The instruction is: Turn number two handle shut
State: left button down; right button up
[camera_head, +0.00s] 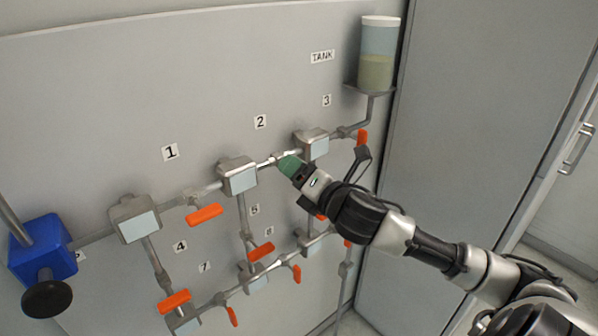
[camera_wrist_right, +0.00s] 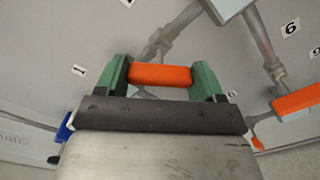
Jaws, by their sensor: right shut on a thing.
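My right gripper (camera_head: 289,166) reaches in from the right, at the valve on the pipe between the second and third reactor boxes, just below the label 2 (camera_head: 260,121). In the right wrist view its green fingers (camera_wrist_right: 160,80) are closed on the sides of an orange handle (camera_wrist_right: 160,74), which fills the gap between them. In the head view the gripper hides this handle; the metal valve stem (camera_head: 266,162) shows just left of the fingers. My left gripper is not in view.
Other orange handles stick out nearby: below label 1 (camera_head: 204,215), near label 3 (camera_head: 362,138) and on the lower pipes (camera_head: 261,252). A tank (camera_head: 377,60) hangs at upper right, a blue pump (camera_head: 42,250) at lower left. A grey cabinet (camera_head: 460,130) stands right.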

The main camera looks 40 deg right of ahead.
jog(key=m, duration=0.3)
jog(key=shift+r+m+p, duration=0.1)
jog(key=shift+m+p, duration=0.2)
jog(key=shift+p, duration=0.1)
jog(key=shift+m+p, duration=0.45)
jog(key=shift+m, duration=1.45)
jog(key=o, duration=0.9)
jog(key=shift+d, duration=0.1)
jog(key=shift+o, duration=0.2)
jog(key=s+b, duration=0.3)
jog(key=s, duration=0.7)
jog(key=shift+s+d+b, duration=0.4)
